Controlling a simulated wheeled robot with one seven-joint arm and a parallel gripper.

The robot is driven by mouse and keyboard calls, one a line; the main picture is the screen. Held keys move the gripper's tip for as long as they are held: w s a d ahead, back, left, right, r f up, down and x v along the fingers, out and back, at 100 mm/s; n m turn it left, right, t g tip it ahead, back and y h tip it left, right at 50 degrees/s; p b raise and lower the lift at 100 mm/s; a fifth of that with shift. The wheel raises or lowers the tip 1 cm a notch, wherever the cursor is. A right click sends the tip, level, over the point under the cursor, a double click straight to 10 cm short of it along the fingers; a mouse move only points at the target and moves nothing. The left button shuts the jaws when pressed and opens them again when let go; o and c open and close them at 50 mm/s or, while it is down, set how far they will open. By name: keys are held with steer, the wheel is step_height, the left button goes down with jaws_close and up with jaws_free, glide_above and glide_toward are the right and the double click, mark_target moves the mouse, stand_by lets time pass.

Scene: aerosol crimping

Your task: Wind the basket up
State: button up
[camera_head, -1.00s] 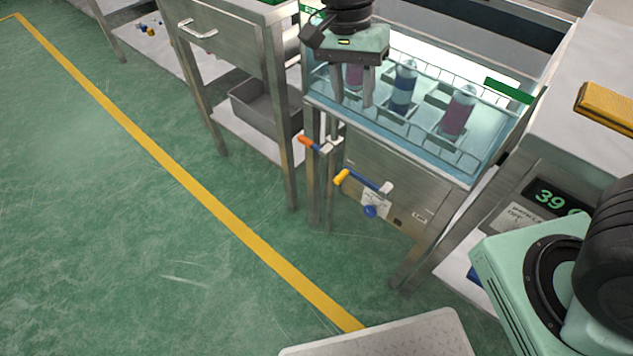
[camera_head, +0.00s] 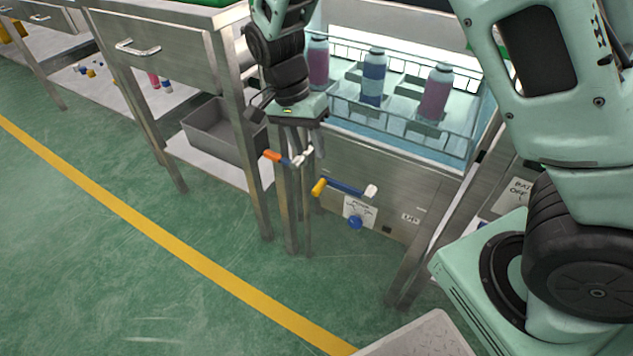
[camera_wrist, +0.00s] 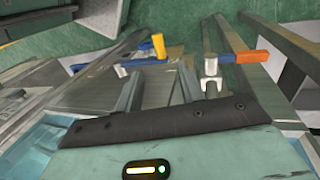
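The wire basket (camera_head: 455,140) sits in the water bath (camera_head: 345,108) with several cans upright in it. Below the bath, on the steel front, is a crank with a yellow grip (camera_head: 318,187), a blue arm and a pale end. Left of it, another crank has an orange grip (camera_head: 272,156). My gripper (camera_head: 300,142) points down at the bath's left front corner, close to the orange crank. Its fingers look apart and empty. In the wrist view, my gripper (camera_wrist: 158,82) shows the yellow grip (camera_wrist: 158,45) and orange grip (camera_wrist: 252,57) beyond its fingers. Contact cannot be told.
A blue knob (camera_head: 355,222) and an "UP" label (camera_head: 411,218) are on the front panel. A steel table with a grey bin (camera_head: 222,132) on its lower shelf stands left. The floor in front is clear, with a yellow line (camera_head: 190,255).

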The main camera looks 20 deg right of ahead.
mark_target(319, 183)
steer(key=b+x, duration=0.2)
steer(key=x, duration=0.7)
jaws_close()
